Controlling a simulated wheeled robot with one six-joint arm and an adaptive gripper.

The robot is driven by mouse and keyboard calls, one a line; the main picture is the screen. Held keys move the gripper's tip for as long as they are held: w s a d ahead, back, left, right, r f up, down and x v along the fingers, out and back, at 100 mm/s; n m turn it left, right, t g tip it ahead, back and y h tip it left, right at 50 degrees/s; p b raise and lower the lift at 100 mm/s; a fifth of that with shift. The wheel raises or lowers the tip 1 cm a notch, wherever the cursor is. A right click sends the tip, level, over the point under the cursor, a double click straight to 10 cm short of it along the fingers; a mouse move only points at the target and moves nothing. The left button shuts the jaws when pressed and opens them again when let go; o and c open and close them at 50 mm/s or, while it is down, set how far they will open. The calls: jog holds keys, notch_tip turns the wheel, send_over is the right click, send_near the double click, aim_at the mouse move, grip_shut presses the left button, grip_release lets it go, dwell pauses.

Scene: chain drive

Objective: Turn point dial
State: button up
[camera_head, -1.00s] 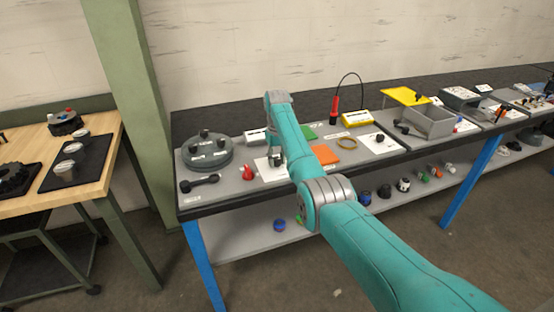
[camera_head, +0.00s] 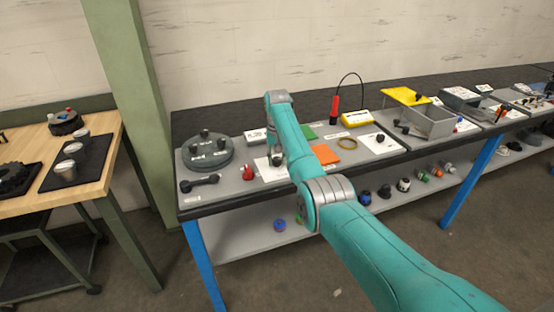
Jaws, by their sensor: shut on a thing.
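My gripper (camera_head: 276,160) points down at the white plate (camera_head: 263,169) on the bench, behind the elbow of my teal arm. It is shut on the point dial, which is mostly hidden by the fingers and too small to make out. A second white plate (camera_head: 378,143) with a small black knob lies farther right, apart from my gripper.
A round grey unit (camera_head: 207,152) with black knobs and a black handle (camera_head: 199,183) stand to the left. A red object (camera_head: 248,172) is close beside the plate. An orange block (camera_head: 325,154) and a grey bin (camera_head: 427,121) lie to the right.

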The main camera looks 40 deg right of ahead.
aim_at(277, 159)
jog(key=o, duration=1.2)
jog(key=shift+c, duration=0.2)
notch_tip(277, 159, up, 12)
